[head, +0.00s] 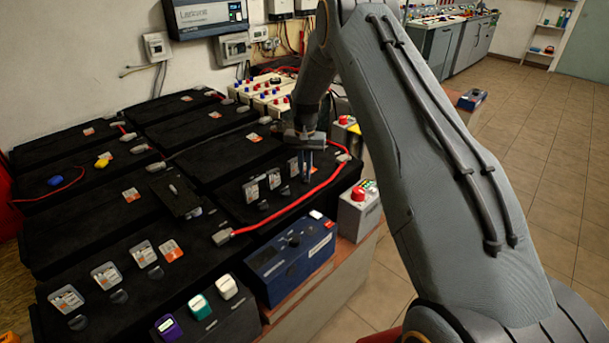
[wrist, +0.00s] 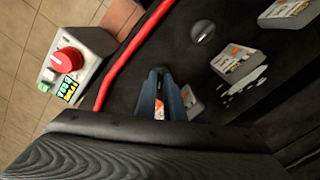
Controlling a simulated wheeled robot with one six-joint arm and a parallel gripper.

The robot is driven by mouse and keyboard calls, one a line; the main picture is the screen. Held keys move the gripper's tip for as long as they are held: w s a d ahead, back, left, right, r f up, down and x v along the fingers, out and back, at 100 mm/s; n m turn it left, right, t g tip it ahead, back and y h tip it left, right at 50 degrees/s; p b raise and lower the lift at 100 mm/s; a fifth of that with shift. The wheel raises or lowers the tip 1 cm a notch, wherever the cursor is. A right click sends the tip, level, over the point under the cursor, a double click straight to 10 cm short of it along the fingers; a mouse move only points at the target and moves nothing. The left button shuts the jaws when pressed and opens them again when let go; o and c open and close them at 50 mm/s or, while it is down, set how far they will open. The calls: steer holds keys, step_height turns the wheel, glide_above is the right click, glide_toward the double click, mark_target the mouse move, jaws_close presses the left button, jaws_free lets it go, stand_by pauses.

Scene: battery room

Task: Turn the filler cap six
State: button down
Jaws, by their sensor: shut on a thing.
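My gripper (head: 307,178) points down at the right end of the near-right black battery (head: 225,205). In the wrist view its blue-grey fingers (wrist: 160,78) are close together over the battery top, shut on a filler cap that they almost wholly hide. I cannot read a number there. A white-and-orange label (wrist: 190,100) shows beside the fingers. Another dark round filler cap (wrist: 203,32) stands free in the wrist view, near a larger label (wrist: 240,62). In the head view, free caps (head: 285,192) sit in a row to the left of my gripper.
A red cable (head: 300,200) runs along the battery edge close to my gripper; it also shows in the wrist view (wrist: 130,55). A grey box with a red button (head: 358,210) stands to the right. A blue box (head: 290,260) is in front. More black batteries fill the left.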

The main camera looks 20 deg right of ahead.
steer(key=m+b, duration=0.2)
steer(key=m, duration=0.4)
steer(key=shift+m+b, duration=0.3)
steer(key=shift+b, duration=0.1)
stand_by(0.4)
steer(key=c, duration=1.9)
jaws_free()
steer(key=shift+o, duration=0.2)
step_height(320, 180, up, 7)
steer(key=shift+f+b, duration=0.15)
steer(key=shift+b, duration=0.55)
steer(key=shift+r, duration=0.55)
